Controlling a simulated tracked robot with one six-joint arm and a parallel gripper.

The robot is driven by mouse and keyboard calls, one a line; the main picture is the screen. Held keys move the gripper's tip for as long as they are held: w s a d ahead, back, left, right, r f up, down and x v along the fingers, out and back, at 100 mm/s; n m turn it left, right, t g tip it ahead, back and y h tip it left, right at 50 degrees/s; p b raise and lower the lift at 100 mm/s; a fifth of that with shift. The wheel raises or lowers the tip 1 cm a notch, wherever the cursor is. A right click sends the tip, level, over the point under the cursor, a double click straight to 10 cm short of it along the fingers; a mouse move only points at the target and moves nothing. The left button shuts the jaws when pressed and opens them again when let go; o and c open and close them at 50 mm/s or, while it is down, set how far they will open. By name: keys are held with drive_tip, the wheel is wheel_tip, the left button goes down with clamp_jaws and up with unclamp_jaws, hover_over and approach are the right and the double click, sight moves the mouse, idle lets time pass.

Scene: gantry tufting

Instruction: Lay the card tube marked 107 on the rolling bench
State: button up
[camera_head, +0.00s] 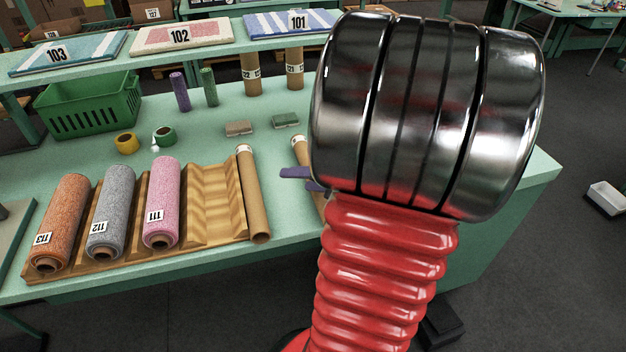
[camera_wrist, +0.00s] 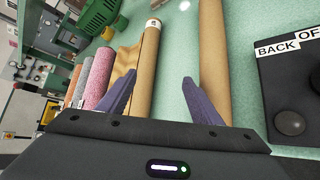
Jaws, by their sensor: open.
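Two brown card tubes lie on the green bench (camera_head: 215,108). One card tube (camera_head: 253,195) lies along the right edge of the wooden rack; it also shows in the wrist view (camera_wrist: 147,65). The other card tube (camera_head: 299,150) lies further right, mostly hidden behind my arm; it also shows in the wrist view (camera_wrist: 213,55). Each has a white label at its far end, too small to read, so I cannot tell which is 107. My gripper (camera_wrist: 158,80) is open and empty, its purple fingers above the bench near these tubes. In the head view my gripper (camera_head: 300,179) is partly hidden.
The wooden rack (camera_head: 205,205) holds rolls 113 (camera_head: 62,220), 112 (camera_head: 112,210) and 111 (camera_head: 162,200); its right grooves are empty. Upright card tubes (camera_head: 250,75) and a green basket (camera_head: 90,108) stand behind. A dark panel (camera_wrist: 290,85) with BACK and OFF labels is at right.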

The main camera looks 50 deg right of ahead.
drive_tip(key=shift+v, duration=1.8)
drive_tip(key=w+d+r+m+h, duration=0.2)
drive_tip(key=w+r+m+h, duration=0.3)
drive_tip(key=w+m, duration=0.2)
drive_tip(key=a+r+m+g+h, duration=0.25)
drive_tip(key=a+m, duration=0.25)
drive_tip(key=m, duration=0.3)
drive_tip(key=s+a+m+g+y, duration=0.2)
drive_tip(key=s+a+m+y, duration=0.1)
drive_tip(key=a, duration=1.1)
drive_tip(key=s+a+m+g+y, duration=0.2)
drive_tip(key=s+a+m+y, duration=0.2)
drive_tip(key=a, duration=1)
drive_tip(key=s+m, duration=0.2)
drive_tip(key=m, duration=0.1)
drive_tip(key=shift+s+r, duration=0.2)
drive_tip(key=shift+r, duration=0.05)
